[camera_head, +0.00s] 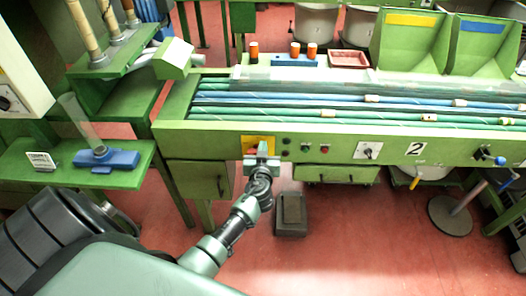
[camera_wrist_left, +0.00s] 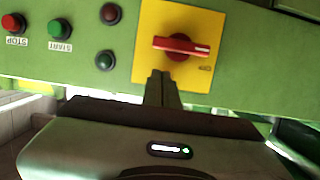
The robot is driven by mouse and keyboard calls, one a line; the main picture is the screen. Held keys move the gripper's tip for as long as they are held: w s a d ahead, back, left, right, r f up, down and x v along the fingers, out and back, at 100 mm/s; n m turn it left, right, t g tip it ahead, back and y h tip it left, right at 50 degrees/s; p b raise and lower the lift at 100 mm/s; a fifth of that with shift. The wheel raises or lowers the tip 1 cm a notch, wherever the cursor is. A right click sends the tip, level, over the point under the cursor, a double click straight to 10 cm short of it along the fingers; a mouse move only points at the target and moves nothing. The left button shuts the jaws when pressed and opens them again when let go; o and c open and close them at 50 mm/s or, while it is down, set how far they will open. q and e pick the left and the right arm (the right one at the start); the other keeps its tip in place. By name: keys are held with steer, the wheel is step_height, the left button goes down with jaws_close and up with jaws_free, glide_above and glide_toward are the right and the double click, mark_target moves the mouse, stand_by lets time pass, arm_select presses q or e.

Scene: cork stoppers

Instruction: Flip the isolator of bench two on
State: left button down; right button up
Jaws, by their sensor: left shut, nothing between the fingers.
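The isolator is a red rotary handle (camera_wrist_left: 181,46) on a yellow plate (camera_wrist_left: 150,25), set in the green front of the bench. In the left wrist view the handle lies nearly level across the plate. In the head view the yellow plate (camera_head: 248,140) sits at the left of the bench front, and my gripper covers much of it. My left gripper (camera_head: 262,157) is shut and empty in front of the plate. In the left wrist view its fingertips (camera_wrist_left: 161,74) are just below the handle's left part; I cannot tell whether they touch it. My right gripper is not in view.
Beside the isolator are small lamps, a green START button (camera_wrist_left: 55,28) and a red STOP button (camera_wrist_left: 13,23). A rotary switch (camera_head: 369,151) sits further right. A drawer (camera_head: 200,178) hangs below. A dark pedal box (camera_head: 291,214) stands on the floor.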

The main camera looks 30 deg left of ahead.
arm_select(q)
steer(key=shift+f, duration=1.1)
steer(key=shift+d+f+b, duration=0.1)
steer(key=shift+b, duration=0.4)
